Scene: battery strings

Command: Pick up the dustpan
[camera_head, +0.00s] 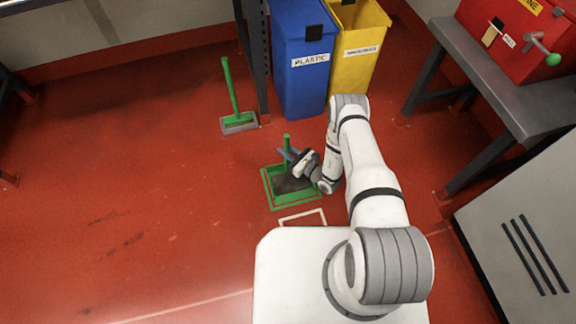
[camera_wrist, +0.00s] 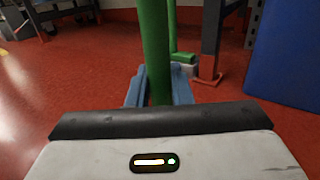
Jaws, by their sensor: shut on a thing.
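The green dustpan (camera_head: 298,197) is on the red floor, inside or over a green outlined square, with its upright green handle rising at the back. A dark patch, pan interior or shadow, shows in its middle. My gripper (camera_head: 288,153) is at the handle, low over the pan. In the wrist view the green handle (camera_wrist: 154,50) stands upright between the blue fingers of my gripper (camera_wrist: 160,92), which are shut on it. The pan itself is hidden in the wrist view. I cannot tell whether the pan touches the floor.
A green-handled broom (camera_head: 231,88) stands at the back left. A blue bin (camera_head: 300,75) and a yellow bin (camera_head: 358,50) stand behind my arm. A grey table (camera_head: 510,95) with a red box (camera_head: 525,40) is at right. The left floor is clear.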

